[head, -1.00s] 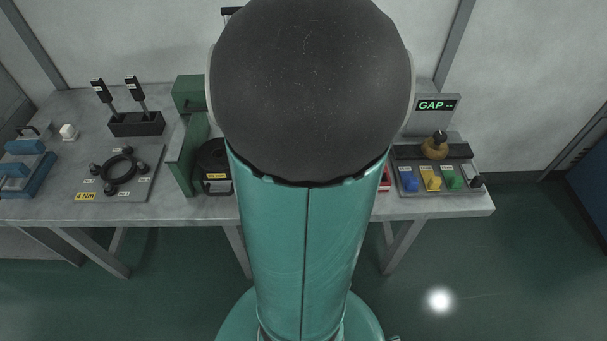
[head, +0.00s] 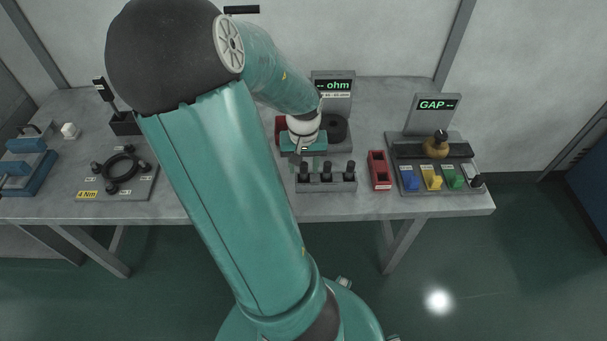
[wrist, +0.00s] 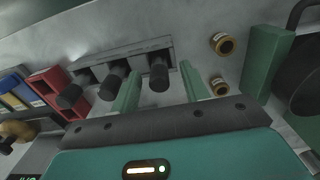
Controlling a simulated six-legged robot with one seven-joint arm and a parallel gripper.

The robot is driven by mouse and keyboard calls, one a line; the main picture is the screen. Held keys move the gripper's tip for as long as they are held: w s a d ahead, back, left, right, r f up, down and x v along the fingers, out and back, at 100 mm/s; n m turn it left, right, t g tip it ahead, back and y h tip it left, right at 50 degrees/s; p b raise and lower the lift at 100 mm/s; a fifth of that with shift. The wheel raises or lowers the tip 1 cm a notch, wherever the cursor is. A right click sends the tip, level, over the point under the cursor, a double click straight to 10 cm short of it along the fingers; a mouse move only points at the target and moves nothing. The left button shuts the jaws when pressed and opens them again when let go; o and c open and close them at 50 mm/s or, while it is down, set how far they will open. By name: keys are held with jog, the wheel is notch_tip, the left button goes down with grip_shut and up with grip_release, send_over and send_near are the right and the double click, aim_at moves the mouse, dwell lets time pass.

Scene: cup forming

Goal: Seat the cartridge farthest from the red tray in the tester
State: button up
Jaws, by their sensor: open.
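Several upright black-topped cartridges stand in a grey rack (head: 340,186). The cartridge farthest from the red tray (head: 379,170) is the leftmost one (head: 303,172) in the head view. In the wrist view that cartridge (wrist: 158,76) appears between my green fingers, nearer the rack's right end. My gripper (head: 304,160) is open, above and just behind the rack's left end; its fingers (wrist: 160,88) hold nothing. The tester's display, reading "ohm" (head: 335,87), stands behind the gripper. A dark round part (head: 336,127) is in front of it. My gripper partly hides the tester's base.
Right of the red tray is a GAP station (head: 431,110) with blue, yellow and green blocks. The wrist view shows two brass-rimmed cylinders (wrist: 222,43) and a green upright (wrist: 266,62) close to my right finger. My arm hides the table's middle left.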

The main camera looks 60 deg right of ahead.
jog(key=shift+f, duration=0.65)
grip_shut()
jog(key=shift+r, duration=0.1)
jog(key=shift+r, duration=0.8)
jog(key=w+a+r, duration=0.2)
jog(key=a+r, duration=0.9)
jog(key=a, duration=0.2)
jog(key=shift+w+a+r, duration=0.15)
jog(key=shift+w+a, duration=0.15)
jog(key=shift+a, duration=0.1)
